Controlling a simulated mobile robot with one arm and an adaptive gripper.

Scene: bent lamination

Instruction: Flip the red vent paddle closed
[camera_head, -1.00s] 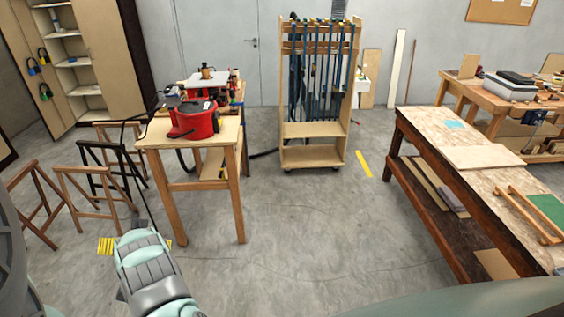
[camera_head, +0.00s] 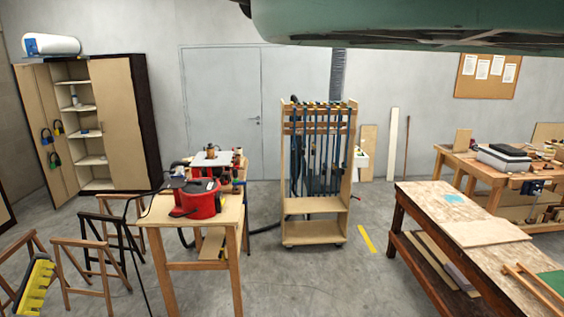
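I cannot make out the red vent paddle in this view. My gripper is not clearly in view. A teal part of my own body crosses the top right.
A wheeled clamp rack (camera_head: 315,207) stands at centre. Wooden trestles (camera_head: 83,270) are at left, near a yellow toothed piece (camera_head: 35,285) I cannot identify. A long workbench (camera_head: 420,225) is at right. An open cabinet (camera_head: 125,125) stands back left. Floor (camera_head: 300,285) between table and bench is clear.

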